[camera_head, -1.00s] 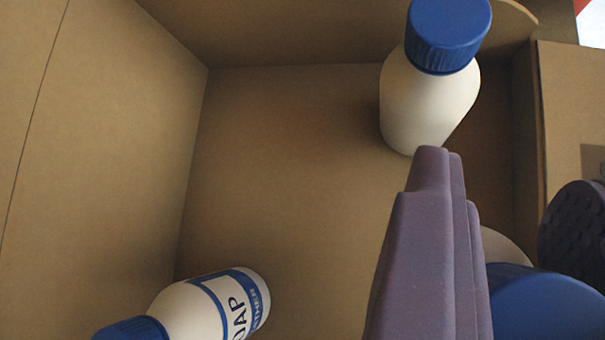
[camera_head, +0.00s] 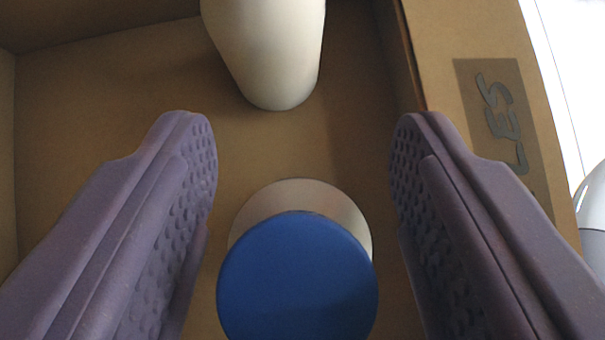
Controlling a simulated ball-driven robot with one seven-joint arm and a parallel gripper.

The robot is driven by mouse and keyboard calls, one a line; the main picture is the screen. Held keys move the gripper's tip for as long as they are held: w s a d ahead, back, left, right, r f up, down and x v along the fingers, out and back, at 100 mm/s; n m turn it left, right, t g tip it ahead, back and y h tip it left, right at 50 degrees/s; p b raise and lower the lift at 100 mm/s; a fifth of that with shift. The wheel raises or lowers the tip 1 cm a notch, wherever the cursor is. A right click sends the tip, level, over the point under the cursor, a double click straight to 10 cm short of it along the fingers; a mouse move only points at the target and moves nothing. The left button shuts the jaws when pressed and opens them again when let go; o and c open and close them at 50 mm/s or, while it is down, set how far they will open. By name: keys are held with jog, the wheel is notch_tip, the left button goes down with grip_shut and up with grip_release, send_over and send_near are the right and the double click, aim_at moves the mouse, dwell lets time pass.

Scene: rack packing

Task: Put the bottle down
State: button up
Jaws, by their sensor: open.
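A white bottle with a blue cap (camera_head: 297,280) stands upright in a cardboard box (camera_head: 110,85), seen from above. My gripper (camera_head: 302,150) is open, with one purple finger on each side of this bottle. Gaps show between the bottle and both fingers, so neither finger touches it. A second white bottle (camera_head: 268,45) stands farther back in the box, its top cut off by the upper edge of the view.
The box's right wall and flap (camera_head: 470,60), with dark lettering, lie close beyond my right finger. Bare box floor shows to the left. A rounded grey-white object (camera_head: 593,215) is partly visible at the right edge.

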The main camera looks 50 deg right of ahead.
jog(key=p+v, duration=0.1)
jog(key=v, duration=0.6)
jog(key=shift+s+a+r+p, duration=0.1)
jog(key=shift+a+p, duration=0.05)
jog(key=shift+p, duration=0.15)
